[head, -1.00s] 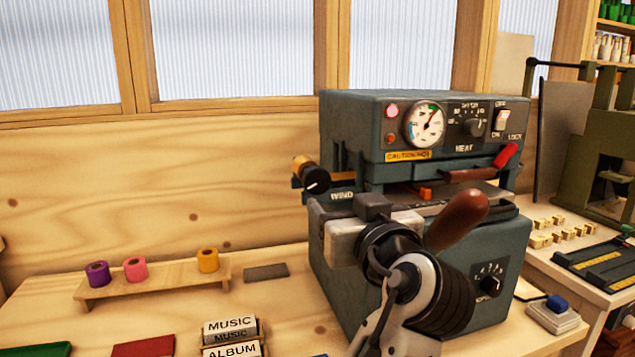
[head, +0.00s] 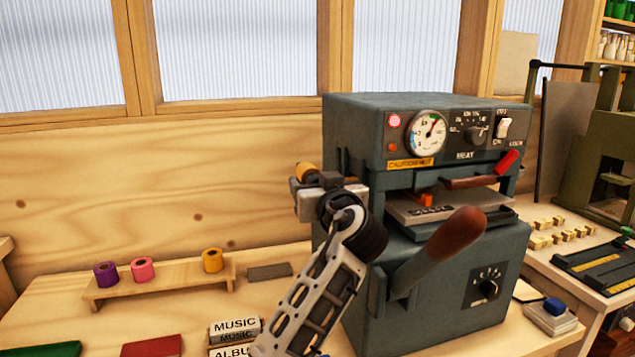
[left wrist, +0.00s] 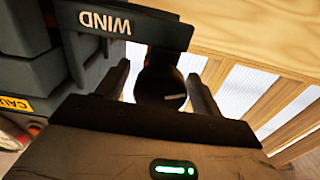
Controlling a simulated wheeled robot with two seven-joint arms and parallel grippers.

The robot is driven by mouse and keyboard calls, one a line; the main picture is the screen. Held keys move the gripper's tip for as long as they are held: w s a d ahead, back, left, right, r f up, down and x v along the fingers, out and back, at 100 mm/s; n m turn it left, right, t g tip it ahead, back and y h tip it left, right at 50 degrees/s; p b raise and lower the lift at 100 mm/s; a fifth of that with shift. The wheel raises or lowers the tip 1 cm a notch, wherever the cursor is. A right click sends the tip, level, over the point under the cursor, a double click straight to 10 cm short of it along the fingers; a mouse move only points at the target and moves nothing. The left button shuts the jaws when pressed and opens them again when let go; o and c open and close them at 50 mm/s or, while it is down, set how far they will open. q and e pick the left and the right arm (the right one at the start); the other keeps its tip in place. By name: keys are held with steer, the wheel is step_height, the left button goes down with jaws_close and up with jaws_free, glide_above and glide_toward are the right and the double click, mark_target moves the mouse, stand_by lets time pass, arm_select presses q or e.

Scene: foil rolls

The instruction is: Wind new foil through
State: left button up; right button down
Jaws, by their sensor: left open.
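The foil press (head: 440,235) is a blue-grey machine with a gauge, switches and a brown-handled lever (head: 455,236). On its left side a gold foil roll (head: 307,171) shows just behind my left gripper (head: 312,190). In the left wrist view, the bracket marked WIND (left wrist: 104,22) is close ahead. A round black knob (left wrist: 160,84) sits between the two fingers of my open left gripper, which do not visibly close on it. In the head view my gripper hides the knob. My right gripper is in neither current view.
A wooden rack (head: 160,285) holds purple (head: 106,274), pink (head: 143,270) and gold (head: 212,260) foil rolls. MUSIC and ALBUM blocks (head: 235,328) lie in front, near a red book (head: 152,346). A green press (head: 595,150) stands at right.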

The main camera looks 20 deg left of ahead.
arm_select(q)
steer(key=c, duration=1)
steer(key=shift+m, duration=0.3)
arm_select(e)
steer(key=shift+w+a+r, duration=0.1)
steer(key=shift+r, duration=0.1)
arm_select(q)
steer(key=m+p, duration=0.2)
steer(key=m, duration=0.2)
steer(key=m+p, duration=0.2)
steer(key=m, duration=0.2)
steer(key=m+p, duration=0.2)
steer(key=m, duration=0.2)
steer(key=shift+w+d+f, duration=0.1)
steer(key=shift+d+f, duration=0.05)
steer(key=shift+f, duration=0.1)
arm_select(e)
steer(key=shift+s+d+r+h, duration=0.15)
steer(key=shift+d+r, duration=0.2)
steer(key=shift+r, duration=0.25)
steer(key=shift+s+d+r+h, duration=0.15)
steer(key=shift+d+r, duration=0.2)
steer(key=shift+r, duration=0.25)
arm_select(q)
steer(key=shift+f, duration=0.1)
arm_select(e)
steer(key=shift+f, duration=0.1)
